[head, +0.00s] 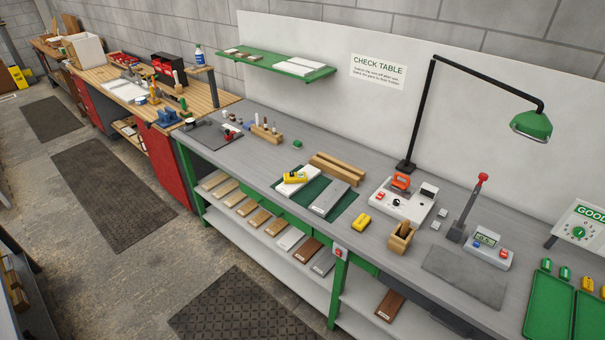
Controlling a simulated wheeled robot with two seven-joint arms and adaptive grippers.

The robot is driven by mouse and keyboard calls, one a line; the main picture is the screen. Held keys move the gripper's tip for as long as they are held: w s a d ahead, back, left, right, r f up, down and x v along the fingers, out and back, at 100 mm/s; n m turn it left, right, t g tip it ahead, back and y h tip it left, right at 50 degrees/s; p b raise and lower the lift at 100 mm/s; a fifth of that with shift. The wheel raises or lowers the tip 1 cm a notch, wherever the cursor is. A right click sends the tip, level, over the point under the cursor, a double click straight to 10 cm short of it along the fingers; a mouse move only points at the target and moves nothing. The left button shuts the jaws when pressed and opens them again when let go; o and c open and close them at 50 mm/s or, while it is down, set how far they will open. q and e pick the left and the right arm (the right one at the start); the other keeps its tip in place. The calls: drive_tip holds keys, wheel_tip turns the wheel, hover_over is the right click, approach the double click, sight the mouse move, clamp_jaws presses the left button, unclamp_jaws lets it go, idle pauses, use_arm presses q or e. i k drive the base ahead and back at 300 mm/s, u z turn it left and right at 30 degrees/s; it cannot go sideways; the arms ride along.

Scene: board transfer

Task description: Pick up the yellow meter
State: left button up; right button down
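Two yellow items stand on the grey bench. One yellow device (296,177) with dark markings on top lies on a white board on a green mat. A smaller plain yellow block-like item (361,222) sits on the bare bench, right of the mat and left of the wooden holder. They are too small to tell for sure which is the yellow meter. Neither of my grippers is in view.
The green mat (342,209) also carries a grey board (330,198). A wooden holder (401,238), a white instrument box (403,201) and a green lamp (532,124) stand to the right. A grey pad (464,277) lies bare. A shelf below holds several boards.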

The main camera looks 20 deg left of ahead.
sight(301, 176)
drive_tip(key=u, duration=1.95)
drive_tip(key=i, duration=2.55)
drive_tip(key=z, duration=0.6)
